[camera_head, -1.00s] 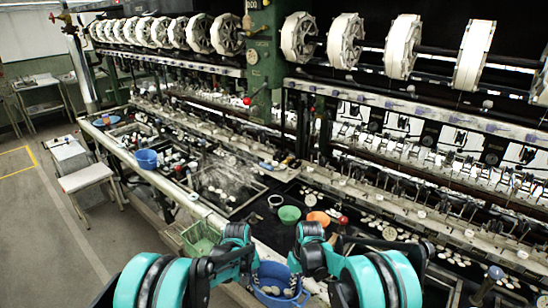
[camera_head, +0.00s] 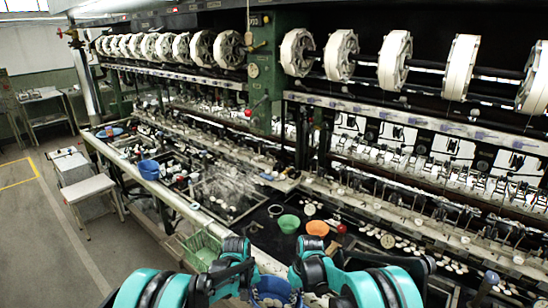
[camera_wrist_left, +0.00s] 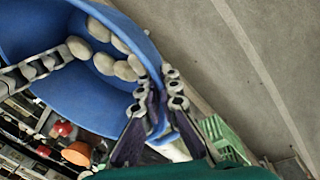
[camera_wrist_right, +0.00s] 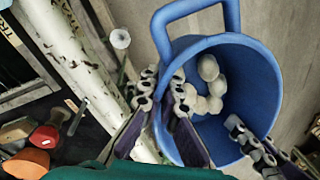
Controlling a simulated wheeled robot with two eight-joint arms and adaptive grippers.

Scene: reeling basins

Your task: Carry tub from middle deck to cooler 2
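The blue tub (camera_head: 275,289) with several pale cocoons in it is at the bottom middle of the head view, between my two hands. Its blue wall (camera_wrist_left: 85,100) shows in the left wrist view, and its inside and a loop handle show in the right wrist view (camera_wrist_right: 235,62). My left gripper (camera_wrist_left: 160,98) is shut on the tub's rim, a finger on each side of the wall. My right gripper (camera_wrist_right: 166,92) is shut on the opposite rim. The tub's underside is hidden. I cannot tell which surface is cooler 2.
The dark deck ahead holds a green bowl (camera_head: 289,223), an orange bowl (camera_head: 317,228) and loose cocoons. A green basket (camera_head: 198,248) is left of my arms. A blue bowl (camera_head: 149,169) stands farther along the bench.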

